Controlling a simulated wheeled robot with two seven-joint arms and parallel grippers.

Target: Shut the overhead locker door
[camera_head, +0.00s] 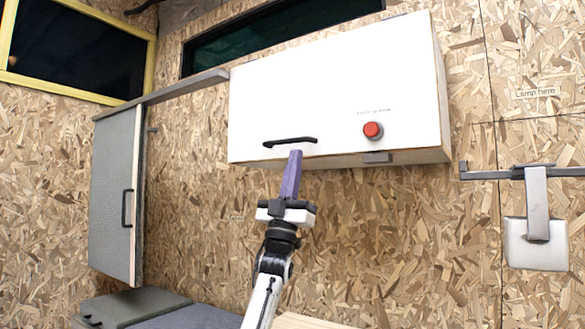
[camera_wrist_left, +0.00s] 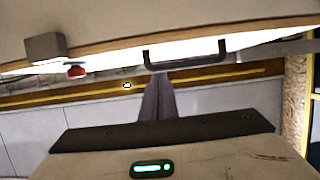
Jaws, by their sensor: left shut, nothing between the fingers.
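The overhead locker is a plywood box on the wall with a white front door (camera_head: 335,85). In the head view the door lies against the box front; I cannot tell whether a small gap remains. Its black handle (camera_head: 290,142) is at the lower left of the door and also shows in the left wrist view (camera_wrist_left: 186,62). My left gripper (camera_head: 294,155), with purple fingers, is shut and empty, its tips at or just below the handle. The tips also show in the left wrist view (camera_wrist_left: 158,78); contact is unclear. My right gripper is out of view.
A red button (camera_head: 372,130) is on the door's lower right, above a small grey block (camera_head: 377,157). A grey panel door (camera_head: 112,195) with a handle stands at left. A grey lamp (camera_head: 537,243) hangs from a rail at right. Wall below the locker is clear.

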